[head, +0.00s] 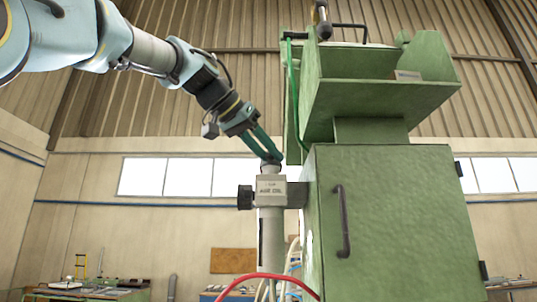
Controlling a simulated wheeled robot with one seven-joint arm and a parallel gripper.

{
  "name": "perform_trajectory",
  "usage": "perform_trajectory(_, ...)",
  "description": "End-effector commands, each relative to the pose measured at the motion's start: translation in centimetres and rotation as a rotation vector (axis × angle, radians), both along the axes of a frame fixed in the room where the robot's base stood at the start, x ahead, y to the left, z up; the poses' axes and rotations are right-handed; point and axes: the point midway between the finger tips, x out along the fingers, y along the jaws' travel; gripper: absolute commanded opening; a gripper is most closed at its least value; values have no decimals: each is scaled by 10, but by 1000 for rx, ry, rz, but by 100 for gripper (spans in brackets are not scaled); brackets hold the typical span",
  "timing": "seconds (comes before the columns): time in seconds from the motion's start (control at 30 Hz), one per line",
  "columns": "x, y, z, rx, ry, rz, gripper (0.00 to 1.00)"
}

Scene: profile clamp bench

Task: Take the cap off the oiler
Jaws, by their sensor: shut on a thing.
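My gripper (271,160) comes down at a slant from the upper left. Its teal fingers are shut on a small dark piece at the top of a grey upright post, which I take to be the cap (271,167). The fingers hide much of it, and I cannot tell whether it is seated or loose. Below it is a grey block with a small label and a round body under it, which I take to be the oiler (270,190). It stands upright at the left side of the green machine.
A black knob (245,197) sticks out left of the grey block. The green machine (395,225) with a dark handle (343,222) stands close on the right. A red hose (265,279) arches in front below. The space left of the post is open.

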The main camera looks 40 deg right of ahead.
Motion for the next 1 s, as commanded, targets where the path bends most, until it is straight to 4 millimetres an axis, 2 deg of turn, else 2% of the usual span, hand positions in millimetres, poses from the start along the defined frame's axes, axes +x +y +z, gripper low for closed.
perform_trajectory(0.57, 1, 0, 24, -1, 0, 1, 0)
perform_trajectory(1.0, 0, 0, 25, 0, 1, 0, 0)
